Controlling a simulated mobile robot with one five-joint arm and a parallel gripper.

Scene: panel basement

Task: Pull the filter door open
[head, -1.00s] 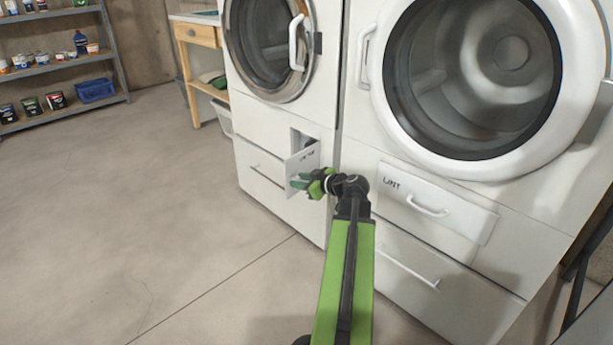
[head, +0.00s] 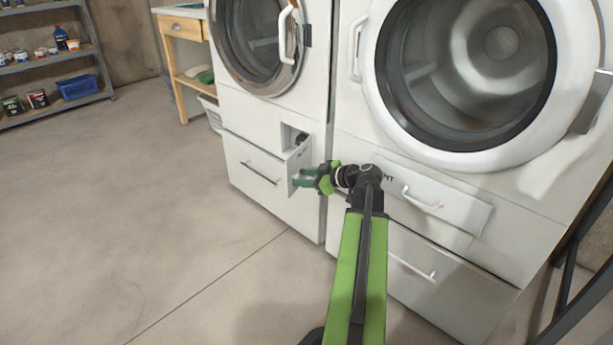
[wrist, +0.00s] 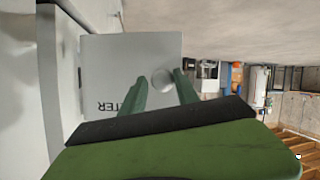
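The filter door (head: 300,163) is a small white panel on the lower front of the left machine. It stands swung out from its square opening, with a dark part (head: 301,138) visible inside. In the wrist view, the door (wrist: 110,65) shows upside-down lettering, partly hidden by a finger, and a round pale knob (wrist: 162,80). My gripper (head: 303,178) is at the door's outer face. Its green fingers (wrist: 160,85) are apart on either side of the knob, with a visible gap on the left side. Contact on the right side is unclear.
A wide drawer (head: 254,172) is beside the opening. The right machine (head: 470,190) has a lint drawer (head: 435,200) close to my arm. A wooden table (head: 181,40) and shelf unit (head: 50,65) stand farther back. The floor (head: 120,210) at left is clear.

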